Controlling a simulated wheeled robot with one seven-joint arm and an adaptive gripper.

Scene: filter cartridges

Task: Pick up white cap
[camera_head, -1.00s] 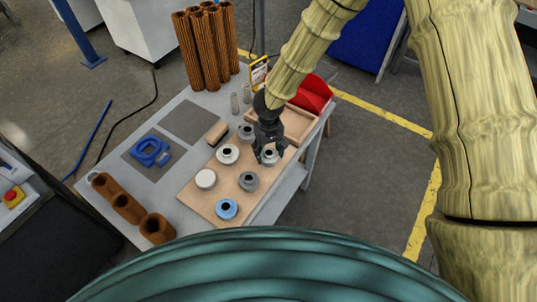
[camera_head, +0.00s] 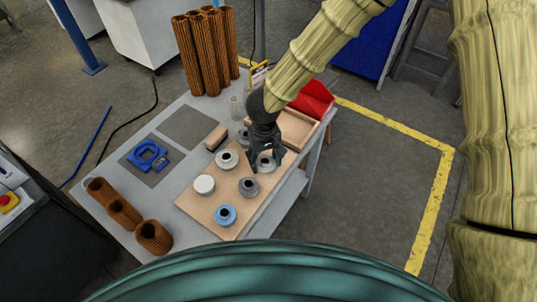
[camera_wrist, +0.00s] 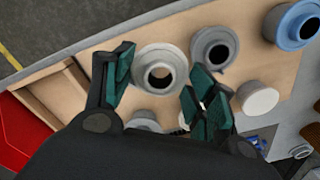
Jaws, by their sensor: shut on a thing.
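A white or light grey cap (camera_wrist: 160,68) with a round centre hole is between the two fingers of my gripper (camera_wrist: 160,88). In the head view, my gripper (camera_head: 265,160) is shut on this cap (camera_head: 266,165) at the right side of the wooden board (camera_head: 205,210). The fingers partly cover it there, and I cannot tell if it is clear of the board. A white ringed cap (camera_head: 227,160) and a plain white cap (camera_head: 204,184) stand to the left. The plain one also shows in the wrist view (camera_wrist: 257,98).
A grey cap (camera_head: 249,187), a blue cap (camera_head: 225,215) and a dark grey cap (camera_head: 242,138) stand close around. A wooden tray (camera_head: 300,133) and a red bin (camera_head: 313,100) are behind. Brown cylinders (camera_head: 153,236) line the left edge.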

